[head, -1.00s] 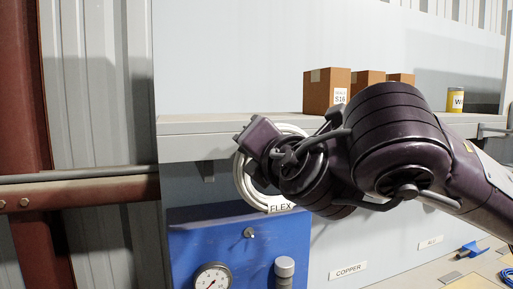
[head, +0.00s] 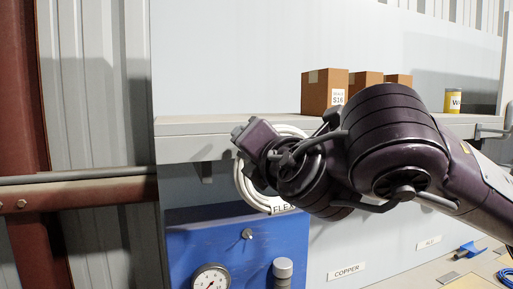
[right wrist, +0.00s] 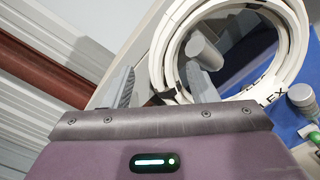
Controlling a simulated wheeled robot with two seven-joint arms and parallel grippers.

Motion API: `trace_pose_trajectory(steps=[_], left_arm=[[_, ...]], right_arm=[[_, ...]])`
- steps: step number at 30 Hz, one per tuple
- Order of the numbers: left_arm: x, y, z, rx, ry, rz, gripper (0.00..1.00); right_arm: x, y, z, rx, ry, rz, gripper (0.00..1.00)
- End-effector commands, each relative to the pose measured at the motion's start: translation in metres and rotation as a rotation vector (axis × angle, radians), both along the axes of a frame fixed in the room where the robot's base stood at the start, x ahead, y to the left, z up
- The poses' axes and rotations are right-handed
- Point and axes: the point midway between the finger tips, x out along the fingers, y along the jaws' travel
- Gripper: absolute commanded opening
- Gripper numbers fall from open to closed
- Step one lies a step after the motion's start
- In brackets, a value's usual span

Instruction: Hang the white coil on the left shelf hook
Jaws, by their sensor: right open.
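The white coil (head: 246,188) hangs in front of the wall just below the shelf edge, partly hidden behind my right wrist in the head view. Its FLEX tag (head: 284,208) shows at the bottom. In the right wrist view the coil (right wrist: 157,62) is large and close. My right gripper (right wrist: 160,82) is open, with one finger outside the coil's near side and the other seen through its opening. A grey cylinder end (right wrist: 203,53) shows inside the ring; I cannot tell if it is the hook. My left gripper is out of view.
The grey shelf (head: 185,146) carries cardboard boxes (head: 325,92) and a yellow can (head: 453,101). A blue panel (head: 200,238) with a gauge (head: 210,280) and a grey knob (head: 283,268) stands below the coil. COPPER (head: 346,271) and ALU labels mark the lower right.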

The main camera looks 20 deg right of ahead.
Motion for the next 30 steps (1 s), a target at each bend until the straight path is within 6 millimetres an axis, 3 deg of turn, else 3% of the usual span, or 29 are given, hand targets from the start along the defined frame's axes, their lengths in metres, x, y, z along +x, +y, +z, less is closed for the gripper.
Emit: trace_pose_trajectory(steps=[18,30], left_arm=[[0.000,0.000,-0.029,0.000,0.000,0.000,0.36],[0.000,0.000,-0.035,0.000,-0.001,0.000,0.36]], right_arm=[[-0.062,-0.003,0.001,-0.001,-0.009,0.001,0.52],[-0.078,-0.004,0.001,0.000,-0.003,0.000,0.52]])
